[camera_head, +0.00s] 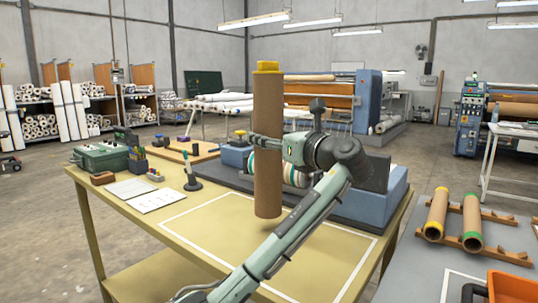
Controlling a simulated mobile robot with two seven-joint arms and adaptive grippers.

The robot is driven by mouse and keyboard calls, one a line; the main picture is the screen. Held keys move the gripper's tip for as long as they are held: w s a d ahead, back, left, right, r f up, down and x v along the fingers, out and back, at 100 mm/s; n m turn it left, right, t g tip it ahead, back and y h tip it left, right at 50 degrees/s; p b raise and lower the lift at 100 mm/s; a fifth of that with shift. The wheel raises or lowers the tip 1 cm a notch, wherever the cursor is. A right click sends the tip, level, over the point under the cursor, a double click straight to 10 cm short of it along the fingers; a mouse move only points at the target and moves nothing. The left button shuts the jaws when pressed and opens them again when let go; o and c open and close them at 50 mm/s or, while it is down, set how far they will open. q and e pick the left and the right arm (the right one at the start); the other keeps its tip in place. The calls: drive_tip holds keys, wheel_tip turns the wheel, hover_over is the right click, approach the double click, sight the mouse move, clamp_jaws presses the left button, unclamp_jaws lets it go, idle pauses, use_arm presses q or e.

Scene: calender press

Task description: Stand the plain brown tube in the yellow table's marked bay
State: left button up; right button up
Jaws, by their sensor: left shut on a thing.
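The marked bay (225,228) is a white outline on the front part of the tabletop. The tube's lower end shows inside this outline, towards its back; I cannot tell whether it touches the table. My left forearm crosses in front of the bay and hides part of it. My right gripper is not in view.
A blue-grey machine (368,200) with rolls lies along the table's back, close behind the tube. A green box (101,157), papers (150,195) and a tool stand (191,178) are on the left. Two tubes with yellow and green ends (473,222) rest on a wooden rack at right, by an orange bin (512,288).

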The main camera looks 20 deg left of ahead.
use_arm(q)
wheel_tip(320, 180, down, 4)
drive_tip(key=shift+r, duration=0.1)
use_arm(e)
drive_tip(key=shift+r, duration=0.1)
use_arm(q)
drive_tip(key=o, duration=1.3)
drive_tip(key=shift+f, duration=0.2)
drive_tip(key=shift+c, duration=0.2)
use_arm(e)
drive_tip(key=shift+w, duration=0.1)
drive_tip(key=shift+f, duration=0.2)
use_arm(q)
drive_tip(key=shift+d+r, duration=0.1)
approach(277, 156)
drive_tip(key=shift+w+a+b, duration=0.3)
drive_tip(key=shift+a+b, duration=0.1)
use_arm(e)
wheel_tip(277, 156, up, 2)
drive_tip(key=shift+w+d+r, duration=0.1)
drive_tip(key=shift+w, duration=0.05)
